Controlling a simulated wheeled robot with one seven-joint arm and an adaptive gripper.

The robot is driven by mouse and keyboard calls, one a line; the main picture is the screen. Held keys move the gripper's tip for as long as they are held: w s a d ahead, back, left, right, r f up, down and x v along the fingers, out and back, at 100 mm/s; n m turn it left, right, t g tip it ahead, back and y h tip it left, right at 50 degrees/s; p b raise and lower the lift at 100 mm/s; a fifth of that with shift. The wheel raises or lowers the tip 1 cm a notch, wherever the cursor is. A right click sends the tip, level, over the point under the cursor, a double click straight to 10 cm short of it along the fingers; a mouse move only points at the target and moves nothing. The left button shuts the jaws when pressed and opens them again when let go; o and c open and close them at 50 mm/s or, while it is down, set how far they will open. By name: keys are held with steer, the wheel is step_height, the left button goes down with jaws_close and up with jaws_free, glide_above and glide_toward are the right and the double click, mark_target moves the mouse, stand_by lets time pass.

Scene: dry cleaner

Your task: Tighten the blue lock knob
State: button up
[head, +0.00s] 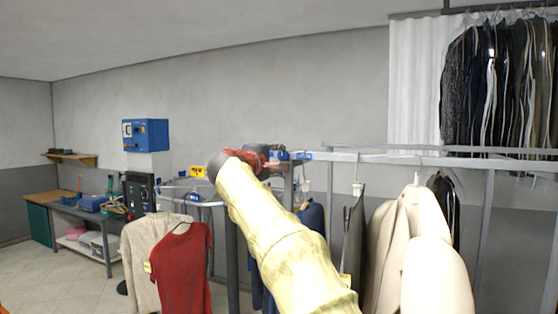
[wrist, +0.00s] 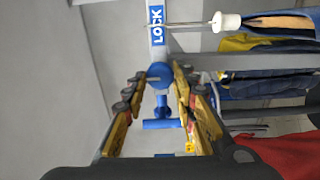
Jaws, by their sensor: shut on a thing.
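The blue lock knob (wrist: 159,73) is round and sits just below a blue LOCK label (wrist: 157,25) on a grey rail in the wrist view. My gripper (wrist: 160,77) has its yellow fingers on either side of the knob and is shut on it. In the head view my gripper (head: 272,160) is at the rail, beside a small blue part (head: 280,155) that looks like the knob. The fingers partly hide the knob's sides. A blue T-shaped handle (wrist: 160,122) shows between the fingers, lower in the wrist view.
Hanging beige coats (head: 408,240) are right of my arm. A red shirt (head: 183,265) and a cream garment (head: 148,245) hang to the left. A grey rail (head: 430,160) runs right. A workbench (head: 85,215) and blue wall box (head: 146,134) are farther left.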

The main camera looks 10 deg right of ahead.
steer(key=shift+f, duration=0.15)
steer(key=o, duration=1.1)
steer(key=shift+w, duration=0.1)
steer(key=shift+o, duration=0.3)
steer(key=v, duration=1.2)
